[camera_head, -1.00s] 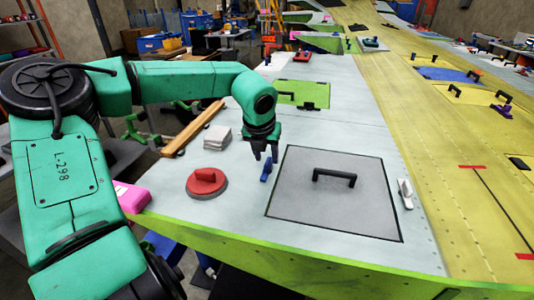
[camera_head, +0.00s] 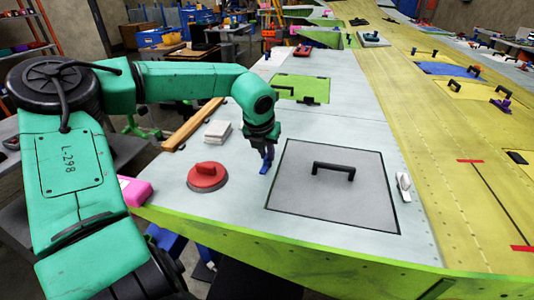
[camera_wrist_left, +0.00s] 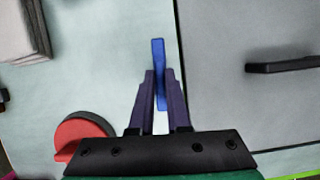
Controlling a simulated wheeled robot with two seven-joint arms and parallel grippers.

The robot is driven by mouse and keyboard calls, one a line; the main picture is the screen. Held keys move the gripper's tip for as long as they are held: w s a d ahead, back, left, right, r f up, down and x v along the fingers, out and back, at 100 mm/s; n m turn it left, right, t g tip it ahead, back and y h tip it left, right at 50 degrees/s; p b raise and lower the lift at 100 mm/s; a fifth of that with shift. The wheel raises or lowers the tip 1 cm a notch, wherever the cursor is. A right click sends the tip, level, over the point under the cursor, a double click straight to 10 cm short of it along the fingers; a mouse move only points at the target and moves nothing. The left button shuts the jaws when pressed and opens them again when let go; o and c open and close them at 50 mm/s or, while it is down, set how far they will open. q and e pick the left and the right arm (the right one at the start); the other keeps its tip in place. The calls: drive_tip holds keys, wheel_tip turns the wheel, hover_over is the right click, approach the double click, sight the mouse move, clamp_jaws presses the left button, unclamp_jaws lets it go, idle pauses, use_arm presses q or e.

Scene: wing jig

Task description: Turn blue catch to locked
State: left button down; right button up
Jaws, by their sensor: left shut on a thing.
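The blue catch (camera_head: 265,166) sits on the pale wing skin just left of the grey panel (camera_head: 300,206). It also shows in the left wrist view (camera_wrist_left: 157,60), a narrow blue bar lying roughly along the panel's edge. My left gripper (camera_head: 266,150) points down over the catch. In the wrist view its two dark fingers (camera_wrist_left: 161,92) are shut on the catch, one on each side, with the catch's far end sticking out beyond them. My right gripper is not in view.
A red knob on a round base (camera_head: 207,177) stands left of the catch. A stack of pale square pads (camera_head: 217,131) lies behind it. The grey panel has a black handle (camera_head: 334,170), and a white catch (camera_head: 403,184) sits at its right edge. A pink block (camera_head: 136,191) is at the left edge.

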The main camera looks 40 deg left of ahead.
use_arm(q)
drive_tip(key=m+h+b, duration=0.1)
drive_tip(key=m, duration=0.1)
drive_tip(key=shift+m, duration=0.3)
drive_tip(key=m+h, duration=0.1)
drive_tip(key=m, duration=0.1)
drive_tip(key=shift+a+m+t+b, duration=0.1)
drive_tip(key=shift+m+t+b, duration=0.2)
drive_tip(key=shift+r+m+h, duration=0.15)
drive_tip(key=shift+m+h, duration=0.25)
drive_tip(key=shift+m, duration=0.5)
drive_tip(key=m+h+p, duration=0.1)
drive_tip(key=m+p, duration=0.1)
drive_tip(key=m, duration=0.1)
drive_tip(key=shift+a+m, duration=0.1)
drive_tip(key=shift+m, duration=0.2)
drive_tip(key=shift+m+g+h+p, duration=0.4)
drive_tip(key=shift+m+g, duration=0.1)
drive_tip(key=shift+m, duration=0.5)
drive_tip(key=shift+f+m+g+h+b, duration=0.2)
drive_tip(key=shift+m+g+h+b, duration=0.25)
drive_tip(key=shift+m, duration=0.75)
drive_tip(key=shift+w+r+m+h+b, duration=0.1)
drive_tip(key=shift+m+h+b, duration=0.3)
drive_tip(key=shift+m, duration=0.7)
drive_tip(key=shift+r+g, duration=0.1)
drive_tip(key=shift+g, duration=0.15)
